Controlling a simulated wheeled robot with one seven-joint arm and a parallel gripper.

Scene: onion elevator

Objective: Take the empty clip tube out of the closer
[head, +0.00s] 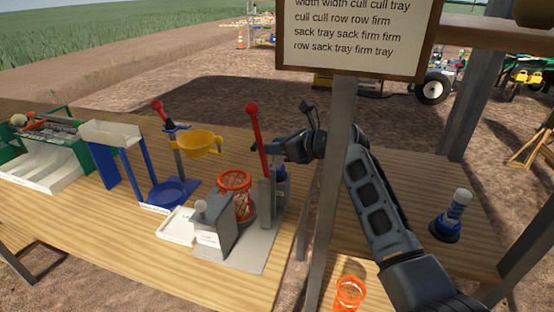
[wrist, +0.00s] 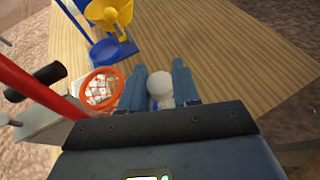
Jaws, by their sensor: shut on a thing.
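The closer (head: 268,205) is a grey stand with a red lever (head: 252,135) on the near bench. My gripper (head: 279,165) is at the closer's upper right side, just beside the lever. In the wrist view its two blue-grey fingers (wrist: 160,78) are closed around the clip tube (wrist: 159,86), whose round white end shows between them. The tube's lower part is hidden, so I cannot tell whether it still sits in the closer. The red lever (wrist: 38,88) also shows at the left of the wrist view.
An orange net basket (head: 235,185) stands on the closer's base, beside a grey block (head: 214,232). A blue stand with a yellow funnel (head: 198,144) is to the left. Another white tube (head: 460,200) stands in a dark blue holder at right. A post (head: 333,190) rises close to my arm.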

